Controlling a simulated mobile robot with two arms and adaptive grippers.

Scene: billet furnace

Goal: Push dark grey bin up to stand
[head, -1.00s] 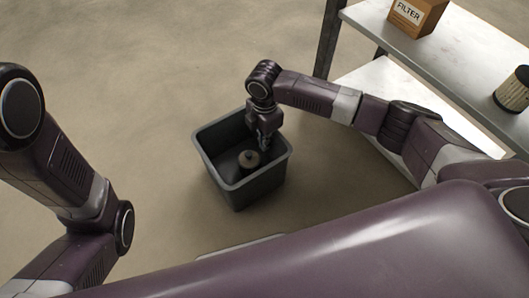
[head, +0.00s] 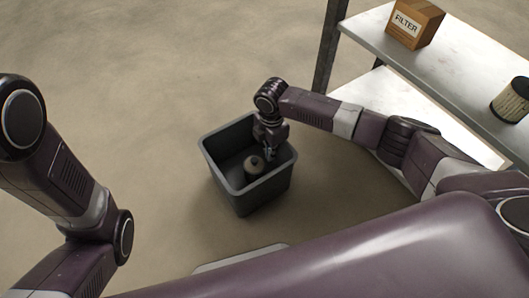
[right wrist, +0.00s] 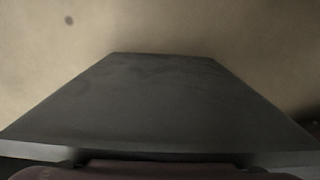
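The dark grey bin (head: 222,181) stands upright on the floor in the middle of the head view. My right gripper (head: 270,153) points down at its far right rim, with fingertips low against the inner side. I cannot tell whether the fingers are open or shut. In the right wrist view, a tapering dark grey bin wall (right wrist: 160,100) fills the middle and no fingers show. The stand (head: 372,42), a metal rack with pale shelves, is at the upper right, with a gap of floor between it and the bin. My left gripper is out of view.
A dark round item (head: 254,166) lies inside the bin. A cardboard box marked FILTER (head: 412,25) and a cylindrical filter (head: 512,100) sit on the top shelf. The concrete floor (head: 150,90) left of and behind the bin is clear.

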